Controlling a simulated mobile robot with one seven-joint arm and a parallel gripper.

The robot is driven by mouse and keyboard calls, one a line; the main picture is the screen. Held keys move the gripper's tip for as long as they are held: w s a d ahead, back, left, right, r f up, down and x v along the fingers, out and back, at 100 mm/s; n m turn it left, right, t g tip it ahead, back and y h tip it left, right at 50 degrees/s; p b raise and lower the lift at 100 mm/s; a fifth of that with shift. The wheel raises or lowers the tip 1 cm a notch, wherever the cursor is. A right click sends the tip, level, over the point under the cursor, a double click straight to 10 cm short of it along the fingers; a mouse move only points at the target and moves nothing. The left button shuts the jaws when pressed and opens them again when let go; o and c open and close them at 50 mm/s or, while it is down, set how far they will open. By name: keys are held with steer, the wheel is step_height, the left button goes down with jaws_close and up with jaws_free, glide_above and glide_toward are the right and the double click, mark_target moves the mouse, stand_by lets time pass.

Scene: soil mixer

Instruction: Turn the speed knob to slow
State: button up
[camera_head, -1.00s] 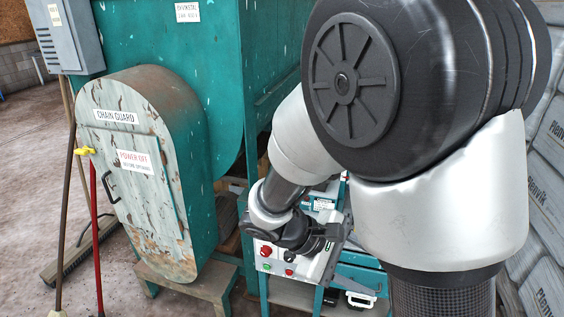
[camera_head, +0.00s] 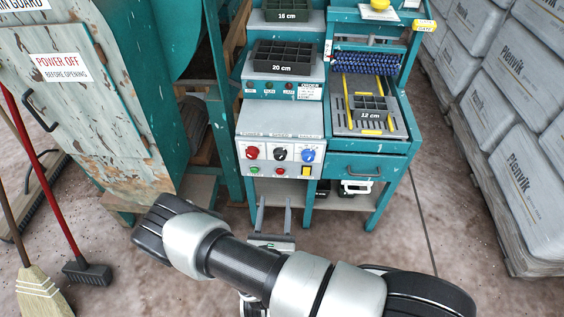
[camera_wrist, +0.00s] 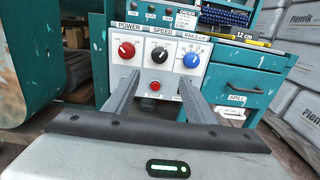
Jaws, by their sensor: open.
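The speed knob (camera_head: 280,154) is the black middle knob on the white control panel (camera_head: 283,125). In the wrist view the speed knob (camera_wrist: 159,54) sits under the word SPEED, between the red POWER knob (camera_wrist: 126,50) and the blue RAILS knob (camera_wrist: 191,60). I cannot read its setting surely. My gripper (camera_head: 274,204) is open and empty, in front of and below the panel. In the wrist view my gripper (camera_wrist: 158,80) points at the panel, its fingers spread to either side of a red button (camera_wrist: 155,86) below the speed knob. Nothing is touching the knob.
A green button (camera_head: 254,170) and yellow switch (camera_head: 305,170) are low on the panel. A drawer (camera_head: 355,168) is to the right. The rusty chain guard housing (camera_head: 75,100) stands left, with brooms (camera_head: 40,280) before it. Stacked bags (camera_head: 525,150) line the right.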

mark_target(280, 159)
steer(key=w+b, duration=0.1)
steer(key=w, duration=1)
steer(key=w+b, duration=0.1)
steer(key=w, duration=0.5)
steer(key=shift+w+d+f+b, duration=0.1)
steer(key=shift+w+d+b, duration=0.05)
steer(key=shift+d+b, duration=0.2)
steer(key=c, duration=1)
steer(key=shift+c, duration=0.2)
steer(key=shift+n, duration=0.5)
steer(key=n, duration=0.5)
steer(key=shift+n+p, duration=0.3)
steer(key=shift+p, duration=0.05)
steer(key=n, duration=0.5)
steer(key=shift+d+n, duration=0.1)
steer(key=shift+n, duration=0.3)
